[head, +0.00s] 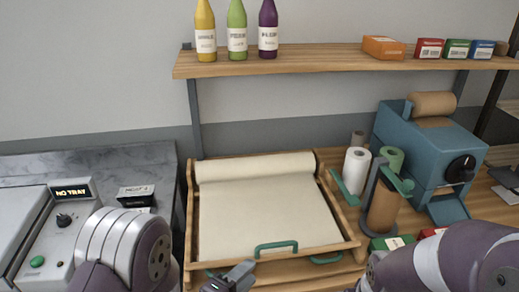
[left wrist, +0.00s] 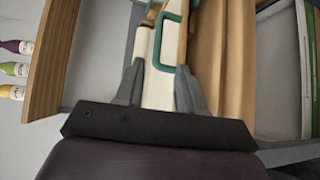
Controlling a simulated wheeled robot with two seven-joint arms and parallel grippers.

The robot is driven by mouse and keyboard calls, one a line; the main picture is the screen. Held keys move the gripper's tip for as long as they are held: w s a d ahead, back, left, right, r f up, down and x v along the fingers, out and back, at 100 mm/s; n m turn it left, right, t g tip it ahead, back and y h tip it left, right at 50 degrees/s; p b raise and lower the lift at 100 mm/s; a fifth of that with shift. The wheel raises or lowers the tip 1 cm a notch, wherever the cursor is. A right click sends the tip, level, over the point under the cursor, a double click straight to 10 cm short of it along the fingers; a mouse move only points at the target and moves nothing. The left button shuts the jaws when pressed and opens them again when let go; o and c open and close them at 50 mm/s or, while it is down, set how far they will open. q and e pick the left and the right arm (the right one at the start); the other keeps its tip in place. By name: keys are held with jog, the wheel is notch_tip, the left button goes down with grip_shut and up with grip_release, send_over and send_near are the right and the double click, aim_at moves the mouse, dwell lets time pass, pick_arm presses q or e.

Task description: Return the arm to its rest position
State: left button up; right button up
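My left gripper (head: 232,278) is low in the head view, by the front edge of a wooden tray (head: 352,242). In the left wrist view its two grey fingers (left wrist: 159,82) stand apart, with nothing seen held between them. A green tray handle (left wrist: 168,40) shows beyond the fingertips; it is also in the head view (head: 276,247). A cream paper roll (head: 255,167) lies at the back of the tray, its sheet spread over the tray floor. My right arm shows at the lower right of the head view, but I cannot see its gripper.
A teal machine (head: 418,148) stands right of the tray, beside paper rolls on a stand (head: 383,207). A control panel reading "NO TRAY" (head: 72,191) is at left. A shelf (head: 330,60) with bottles and boxes hangs above. The grey counter behind the panel has bare space.

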pick_arm(q)
jog(key=a+m+g+y, duration=0.1)
jog(key=a+m+y, duration=0.1)
jog(key=w+a+f+m+g+y, duration=0.1)
jog(key=a, duration=0.1)
jog(key=w+a+f+m+g+y, duration=0.1)
jog(key=a+m+y, duration=0.1)
jog(key=shift+w+a+f+m+g+y, duration=0.25)
jog(key=shift+a+m+g+y, duration=0.05)
jog(key=shift+a, duration=0.05)
jog(key=a, duration=0.1)
jog(key=s+a+m+g+y, duration=0.1)
jog(key=a+m+g+y, duration=0.1)
jog(key=shift+s+f, duration=0.15)
jog(key=shift+s, duration=0.2)
jog(key=s+a+r+m+g, duration=0.1)
jog(key=s+m+g, duration=0.1)
jog(key=s, duration=0.3)
jog(key=s+a+r+m+g+y, duration=0.1)
jog(key=s+a+m+g, duration=0.1)
jog(key=s+m+g, duration=0.1)
jog(key=shift+s+a+r+g, duration=0.3)
jog(key=shift+s+g, duration=0.4)
jog(key=shift+s, duration=0.35)
